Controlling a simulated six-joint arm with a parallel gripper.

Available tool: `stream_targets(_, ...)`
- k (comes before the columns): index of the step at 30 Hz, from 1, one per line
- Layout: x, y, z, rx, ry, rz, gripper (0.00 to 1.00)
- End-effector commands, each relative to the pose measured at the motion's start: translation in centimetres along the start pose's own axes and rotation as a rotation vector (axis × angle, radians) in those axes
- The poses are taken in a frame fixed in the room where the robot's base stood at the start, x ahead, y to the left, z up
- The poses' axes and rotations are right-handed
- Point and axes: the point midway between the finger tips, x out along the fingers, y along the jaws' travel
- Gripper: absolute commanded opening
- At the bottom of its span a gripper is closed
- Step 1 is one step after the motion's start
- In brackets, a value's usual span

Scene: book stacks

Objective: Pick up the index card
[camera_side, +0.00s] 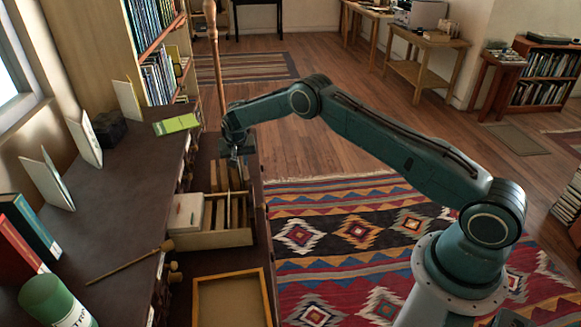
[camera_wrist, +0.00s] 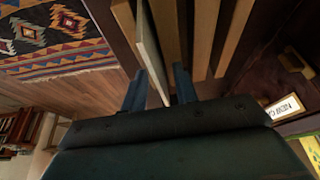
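My gripper (camera_side: 236,160) points down over the far end of a wooden divider box (camera_side: 212,239) in the side view. In the wrist view the two dark fingers of my gripper (camera_wrist: 160,90) are apart. A thin pale index card (camera_wrist: 149,50) stands edge-on between them, with gaps showing on both sides. Wooden dividers (camera_wrist: 205,40) stand to its right. In the side view a stack of white cards (camera_side: 186,211) sits in the near left part of the box. I cannot make out the card at my fingers in the side view.
A dark desk top (camera_side: 130,215) lies left of the box, with a wooden stick (camera_side: 125,262), a green cylinder (camera_side: 52,298) and a green booklet (camera_side: 176,124). An open wooden tray (camera_side: 232,300) is in front. A vertical wooden pole (camera_side: 216,60) stands behind my gripper.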

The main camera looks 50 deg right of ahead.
Motion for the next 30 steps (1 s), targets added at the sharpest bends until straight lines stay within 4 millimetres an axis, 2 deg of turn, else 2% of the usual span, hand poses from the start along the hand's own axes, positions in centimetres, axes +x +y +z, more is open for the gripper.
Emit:
stream_targets(17, 0.27, -0.01, 0.11, 0.000, 0.000, 0.000, 0.29)
stream_targets(22, 0.27, -0.01, 0.12, 0.000, 0.000, 0.000, 0.00)
stream_targets(30, 0.27, 0.00, 0.13, 0.000, 0.000, 0.000, 0.00)
